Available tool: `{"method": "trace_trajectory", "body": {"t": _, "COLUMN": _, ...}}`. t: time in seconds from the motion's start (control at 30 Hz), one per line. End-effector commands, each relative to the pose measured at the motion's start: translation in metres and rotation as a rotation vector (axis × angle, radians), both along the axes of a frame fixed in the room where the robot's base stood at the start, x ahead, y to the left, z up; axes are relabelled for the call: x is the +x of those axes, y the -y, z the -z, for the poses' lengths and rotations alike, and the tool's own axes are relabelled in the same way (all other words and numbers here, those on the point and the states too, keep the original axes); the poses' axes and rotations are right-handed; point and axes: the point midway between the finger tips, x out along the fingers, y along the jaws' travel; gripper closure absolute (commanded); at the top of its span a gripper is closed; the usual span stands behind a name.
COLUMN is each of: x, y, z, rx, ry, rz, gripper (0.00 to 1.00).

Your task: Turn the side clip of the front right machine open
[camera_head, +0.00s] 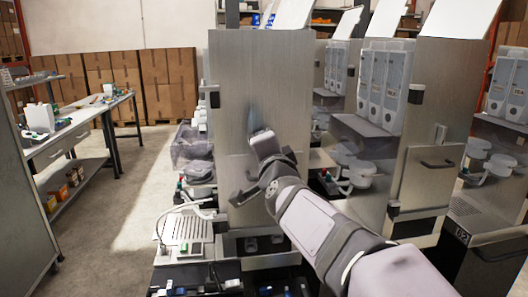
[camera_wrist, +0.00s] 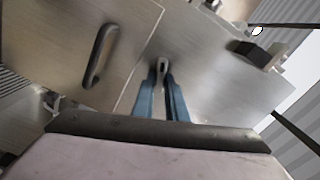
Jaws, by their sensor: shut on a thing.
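The front machine with a tall brushed-metal side panel (camera_head: 235,75) stands in the middle of the head view, with my arm reaching up to it from the lower right. My gripper (camera_head: 256,128) is at this panel, and its blue fingers (camera_wrist: 161,95) show in the wrist view. They are shut on the small side clip (camera_wrist: 161,68), which shows as a pale narrow loop between the fingertips, close to the metal face. The clip's turn angle is hard to tell. In the head view my gripper hides the clip.
A dark bar handle (camera_wrist: 101,55) sits on the lower door left of the fingers. A dark latch block (camera_wrist: 252,50) juts out at right. Another machine (camera_head: 424,120) stands to the right. A workbench (camera_head: 75,125) is at left, with clear floor (camera_head: 110,220) between.

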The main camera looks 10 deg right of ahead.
Motion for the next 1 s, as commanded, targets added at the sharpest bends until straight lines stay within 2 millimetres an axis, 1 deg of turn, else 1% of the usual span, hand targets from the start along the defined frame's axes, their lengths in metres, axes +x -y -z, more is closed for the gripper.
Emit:
{"method": "trace_trajectory", "body": {"t": 0.2, "x": -0.0001, "y": -0.0007, "z": -0.0005, "rx": 0.18, "ry": 0.001, "rz": 0.0, "gripper": 1.0}}
{"method": "trace_trajectory", "body": {"t": 0.43, "x": 0.0, "y": -0.0007, "z": -0.0027, "rx": 0.311, "ry": 0.001, "rz": 0.0, "gripper": 1.0}}
{"method": "trace_trajectory", "body": {"t": 0.7, "x": 0.0, "y": -0.0005, "z": -0.0038, "rx": 0.381, "ry": 0.0, "rz": 0.001, "gripper": 1.0}}
{"method": "trace_trajectory", "body": {"t": 1.0, "x": 0.0, "y": -0.0005, "z": -0.0041, "rx": 0.391, "ry": 0.0, "rz": 0.001, "gripper": 1.0}}
